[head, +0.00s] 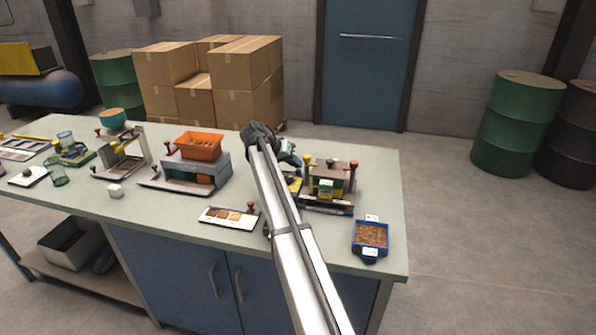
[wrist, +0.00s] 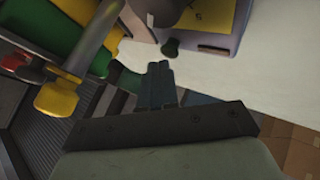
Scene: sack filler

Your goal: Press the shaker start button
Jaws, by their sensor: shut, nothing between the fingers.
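My gripper (wrist: 160,72) is shut and empty, its two dark fingers together in the wrist view. In the head view it is over the bench between two machines, its tips mostly hidden behind my arm. Just ahead of the tips in the wrist view is a small dark knob (wrist: 170,48) beside a pale housing (wrist: 222,35); I cannot tell whether they touch. I cannot tell which part is the shaker start button. To the left of the arm stands a grey machine (head: 215,172) with an orange tray (head: 200,146). To its right is a machine (head: 328,202) with yellow and red knobs.
A yellow knob (wrist: 55,100) on a post is close to the left of my fingers. A blue tray of brown granules (head: 370,235) sits at the bench's right end. A white sample card (head: 228,217) lies near the front edge. Bare bench top (head: 385,175) shows at right.

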